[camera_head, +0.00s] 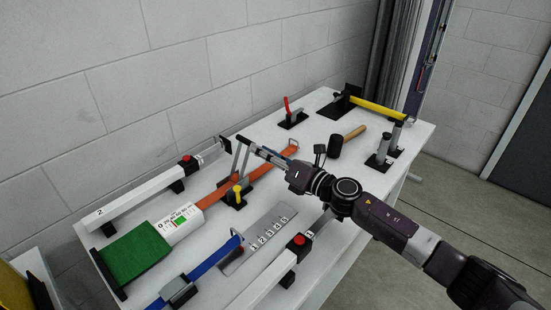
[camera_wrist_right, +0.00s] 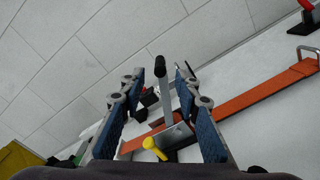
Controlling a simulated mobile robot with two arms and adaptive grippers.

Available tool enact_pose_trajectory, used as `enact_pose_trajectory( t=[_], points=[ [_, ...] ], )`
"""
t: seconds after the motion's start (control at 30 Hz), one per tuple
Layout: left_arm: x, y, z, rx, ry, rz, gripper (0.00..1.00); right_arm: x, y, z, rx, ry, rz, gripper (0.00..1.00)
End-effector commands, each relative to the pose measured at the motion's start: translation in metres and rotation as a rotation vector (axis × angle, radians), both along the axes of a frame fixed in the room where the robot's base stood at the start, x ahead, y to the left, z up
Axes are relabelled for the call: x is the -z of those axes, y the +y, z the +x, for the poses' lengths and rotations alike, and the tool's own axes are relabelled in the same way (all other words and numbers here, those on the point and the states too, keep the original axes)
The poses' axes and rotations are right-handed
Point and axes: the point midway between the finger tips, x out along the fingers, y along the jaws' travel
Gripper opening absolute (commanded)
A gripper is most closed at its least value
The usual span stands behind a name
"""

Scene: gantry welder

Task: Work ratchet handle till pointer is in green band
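The ratchet (camera_head: 236,193) sits on the orange strap (camera_head: 216,195), with a yellow knob beside it and grey metal handle bars rising from it. In the right wrist view the ratchet handle (camera_wrist_right: 165,97) stands up with a black end. My right gripper (camera_head: 252,148) is at the upper part of the handle. In the wrist view its blue-padded fingers (camera_wrist_right: 163,76) are apart, with the handle's black end between them and gaps showing. The white gauge (camera_head: 180,224) lies on the strap, with numbers and a green patch; its pointer is too small to read. My left gripper is out of view.
White beams with red buttons (camera_head: 186,159) lie on both sides of the strap. A blue strap (camera_head: 214,259), number plate (camera_head: 262,239), black mallet (camera_head: 335,146), red-handled clamp (camera_head: 289,116) and grey posts (camera_head: 384,145) share the white table. A block wall stands behind.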

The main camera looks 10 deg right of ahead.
Motion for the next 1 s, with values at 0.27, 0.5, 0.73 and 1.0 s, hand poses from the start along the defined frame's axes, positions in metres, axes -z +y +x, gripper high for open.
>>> enact_pose_trajectory(
  t=[0.27,0.5,0.73,1.0],
  points=[
    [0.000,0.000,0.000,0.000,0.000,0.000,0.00,0.001,-0.023,-0.034,0.000,0.002,0.001,0.30],
    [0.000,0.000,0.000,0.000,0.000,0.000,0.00,0.000,-0.027,-0.041,0.000,0.000,0.000,0.30],
    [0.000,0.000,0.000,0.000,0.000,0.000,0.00,0.000,-0.027,-0.040,0.000,0.001,0.001,0.26],
    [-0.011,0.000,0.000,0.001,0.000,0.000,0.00,-0.010,-0.025,-0.034,0.057,0.076,0.178,0.00]
  ],
)
